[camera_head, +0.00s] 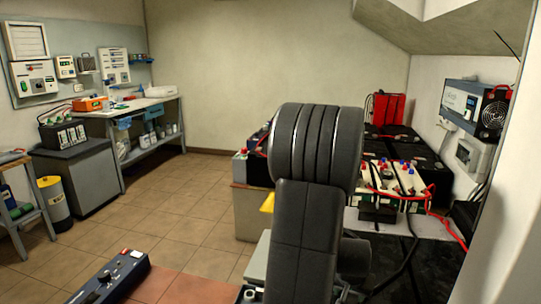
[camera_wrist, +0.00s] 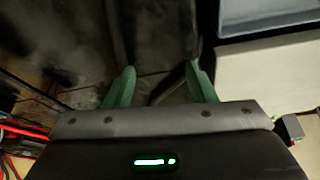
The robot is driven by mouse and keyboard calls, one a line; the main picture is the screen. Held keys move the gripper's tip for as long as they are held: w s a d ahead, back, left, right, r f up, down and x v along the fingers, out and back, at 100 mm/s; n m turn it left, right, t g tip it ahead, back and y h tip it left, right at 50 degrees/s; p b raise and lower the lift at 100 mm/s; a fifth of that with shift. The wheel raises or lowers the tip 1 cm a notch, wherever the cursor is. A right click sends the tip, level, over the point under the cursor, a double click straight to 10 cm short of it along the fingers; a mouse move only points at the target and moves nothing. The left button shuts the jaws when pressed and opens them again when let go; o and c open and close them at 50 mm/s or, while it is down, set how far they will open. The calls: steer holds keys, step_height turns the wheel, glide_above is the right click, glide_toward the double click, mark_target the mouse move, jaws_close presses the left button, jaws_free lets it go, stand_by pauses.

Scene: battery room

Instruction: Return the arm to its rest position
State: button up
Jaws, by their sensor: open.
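My arm stands upright in the middle of the head view and blocks much of the bench behind it; my gripper is hidden there. In the wrist view my gripper (camera_wrist: 160,88) shows two green fingers spread apart with nothing between them. A dark cable or tube and a dark, worn surface lie beyond the fingers. A pale box-like surface (camera_wrist: 265,75) is to the right of the fingers, apart from them.
Batteries with red and black cables (camera_head: 400,185) crowd the right side, under a wall-mounted charger (camera_head: 472,105). A workbench (camera_head: 150,103) and a grey cabinet (camera_head: 85,185) stand at the left. The tiled floor (camera_head: 180,215) between is clear.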

steer(key=shift+v, duration=1.7)
steer(key=shift+w, duration=0.1)
